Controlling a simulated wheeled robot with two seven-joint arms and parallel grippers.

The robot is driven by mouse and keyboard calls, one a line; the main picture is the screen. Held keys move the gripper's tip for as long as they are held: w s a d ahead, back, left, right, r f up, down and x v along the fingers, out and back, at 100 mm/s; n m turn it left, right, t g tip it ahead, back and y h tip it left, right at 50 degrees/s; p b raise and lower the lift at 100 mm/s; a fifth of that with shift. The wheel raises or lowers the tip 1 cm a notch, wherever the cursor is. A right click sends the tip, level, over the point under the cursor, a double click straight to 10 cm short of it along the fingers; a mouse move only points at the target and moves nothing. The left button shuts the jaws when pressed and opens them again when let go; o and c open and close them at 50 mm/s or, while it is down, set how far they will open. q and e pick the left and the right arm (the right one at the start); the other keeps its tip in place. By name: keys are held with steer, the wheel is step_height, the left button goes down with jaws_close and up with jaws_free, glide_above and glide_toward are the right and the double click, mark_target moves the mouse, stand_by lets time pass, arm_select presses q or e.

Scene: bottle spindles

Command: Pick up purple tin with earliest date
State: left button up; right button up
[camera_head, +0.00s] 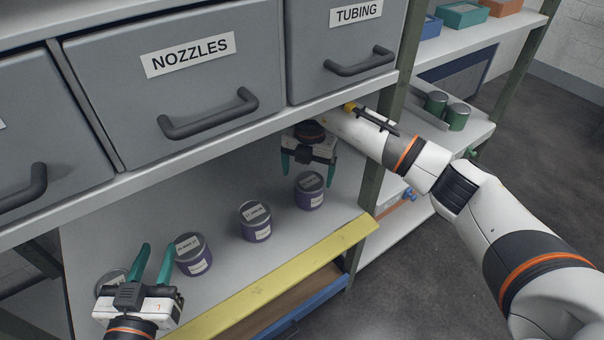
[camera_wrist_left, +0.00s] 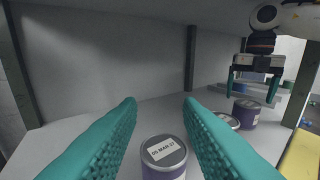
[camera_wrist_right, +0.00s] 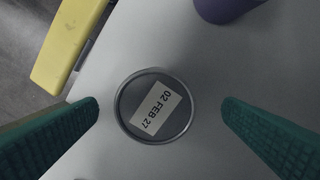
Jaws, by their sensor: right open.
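Several purple tins with grey lids and white date labels stand on the shelf. The right tin (camera_head: 309,197) has "02 FEB 27" on its lid (camera_wrist_right: 150,108) in the right wrist view. The middle tin (camera_head: 256,228) has a lid date too small to read surely. Another tin (camera_head: 193,262) has a March date, also seen in the left wrist view (camera_wrist_left: 163,172). A further lid (camera_head: 108,280) is mostly hidden behind my left gripper. My right gripper (camera_head: 308,174) is open above the right tin, its fingers either side. My left gripper (camera_head: 155,258) is open and empty at the left.
The shelf's yellow front edge (camera_head: 270,282) runs before the tins. Grey drawers marked NOZZLES (camera_head: 172,85) and TUBING (camera_head: 345,45) hang above, limiting height. A green upright post (camera_head: 368,185) stands at the right. Green cans (camera_head: 457,117) stand on another shelf.

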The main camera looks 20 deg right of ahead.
mark_target(310, 181)
steer(key=shift+w+d+r, duration=0.15)
steer(key=shift+w+d, duration=0.15)
steer(key=shift+w, duration=0.1)
steer(key=shift+f, duration=0.25)
steer(key=shift+f+b, duration=0.3)
steer(key=shift+f, duration=0.1)
steer(key=shift+s+f, duration=0.15)
steer(key=shift+f, duration=0.5)
step_height(310, 181, down, 4)
steer(key=shift+s+f+b, duration=0.1)
steer(key=shift+b, duration=0.95)
steer(key=shift+f, duration=0.2)
arm_select(q)
step_height(310, 181, up, 10)
steer(key=s+t+h, duration=0.2)
steer(key=t, duration=0.5)
steer(key=shift+d+h, duration=0.3)
steer(key=shift+d, duration=0.15)
arm_select(e)
steer(key=shift+c, duration=0.5)
